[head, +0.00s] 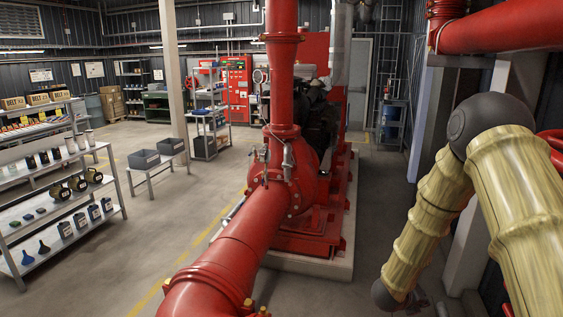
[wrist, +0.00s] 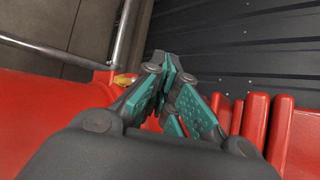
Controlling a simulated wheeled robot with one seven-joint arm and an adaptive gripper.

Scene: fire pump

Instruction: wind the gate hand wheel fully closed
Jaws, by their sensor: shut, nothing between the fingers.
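My gripper (wrist: 170,72) shows in the wrist view with its teal-padded fingers drawn together and nothing between them. In that view red metal lies on both sides of the fingers: a broad rounded red surface (wrist: 45,115) on the left and several upright red ribs or plates (wrist: 255,120) on the right. I cannot tell whether any of it is the gate hand wheel. In the head view a curved red part (head: 554,140) shows at the right edge, mostly hidden behind my arm; it may be a wheel rim. The gripper is not clearly seen there.
A large red pipe (head: 225,265) and pump (head: 290,190) fill the middle of the head view. A red pipe (head: 500,27) crosses at upper right. Shelves (head: 70,225) stand at left, with open floor (head: 135,240) between. The wrist view shows a dark ribbed wall (wrist: 250,45) and a metal pipe (wrist: 50,50).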

